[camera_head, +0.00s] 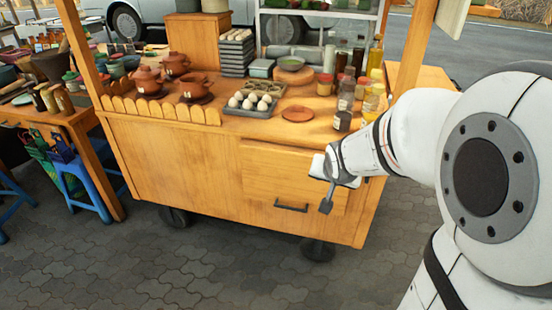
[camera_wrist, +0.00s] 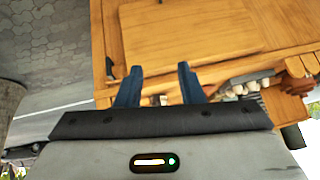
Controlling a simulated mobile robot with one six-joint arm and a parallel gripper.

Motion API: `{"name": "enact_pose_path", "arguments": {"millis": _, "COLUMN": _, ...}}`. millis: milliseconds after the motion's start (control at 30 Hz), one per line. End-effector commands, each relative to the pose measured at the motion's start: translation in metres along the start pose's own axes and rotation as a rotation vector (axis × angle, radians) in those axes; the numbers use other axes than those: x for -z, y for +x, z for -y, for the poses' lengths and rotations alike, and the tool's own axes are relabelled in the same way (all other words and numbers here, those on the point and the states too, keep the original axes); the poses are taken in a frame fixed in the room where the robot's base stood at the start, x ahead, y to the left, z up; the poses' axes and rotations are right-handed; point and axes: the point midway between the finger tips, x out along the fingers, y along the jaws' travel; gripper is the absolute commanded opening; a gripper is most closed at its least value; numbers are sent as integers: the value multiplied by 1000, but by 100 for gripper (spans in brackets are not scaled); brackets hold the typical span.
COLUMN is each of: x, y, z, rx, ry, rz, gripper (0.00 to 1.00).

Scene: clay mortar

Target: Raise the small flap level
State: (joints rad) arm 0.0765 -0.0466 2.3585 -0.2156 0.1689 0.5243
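A wooden panel with a dark bar handle (camera_head: 291,207) near its lower edge is on the cart's front; this panel (camera_head: 275,172) looks like the small flap and appears to hang down against the front. In the wrist view a pale wooden panel (camera_wrist: 190,28), seemingly the same one, lies beyond the fingertips. My gripper (camera_head: 327,190) is in front of the panel's right part, apart from the handle. In the wrist view my gripper (camera_wrist: 158,75) has its two blue fingers spread, with nothing held between them. The gripper hides part of the panel's right side.
The cart top holds an egg tray (camera_head: 250,106), a terracotta dish (camera_head: 298,114), clay pots (camera_head: 147,80) and bottles (camera_head: 344,100) near the right corner. A wooden post (camera_head: 412,45) rises at right. Paved ground (camera_head: 230,265) in front is clear.

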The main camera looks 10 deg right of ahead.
Motion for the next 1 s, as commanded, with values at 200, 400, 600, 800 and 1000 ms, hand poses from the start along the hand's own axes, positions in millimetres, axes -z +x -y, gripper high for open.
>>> {"name": "enact_pose_path", "arguments": {"millis": 200, "x": 3, "y": 141, "z": 6, "rx": 161, "ry": 208, "rz": -166, "gripper": 35}}
{"name": "enact_pose_path", "arguments": {"millis": 400, "x": -11, "y": 246, "z": 15, "rx": 395, "ry": 412, "rz": -248, "gripper": 35}}
{"name": "enact_pose_path", "arguments": {"millis": 600, "x": -50, "y": 337, "z": 19, "rx": 679, "ry": 638, "rz": -241, "gripper": 35}}
{"name": "enact_pose_path", "arguments": {"millis": 800, "x": -91, "y": 390, "z": 17, "rx": 928, "ry": 833, "rz": -174, "gripper": 35}}
{"name": "enact_pose_path", "arguments": {"millis": 1000, "x": -109, "y": 405, "z": 15, "rx": 1048, "ry": 925, "rz": -127, "gripper": 35}}
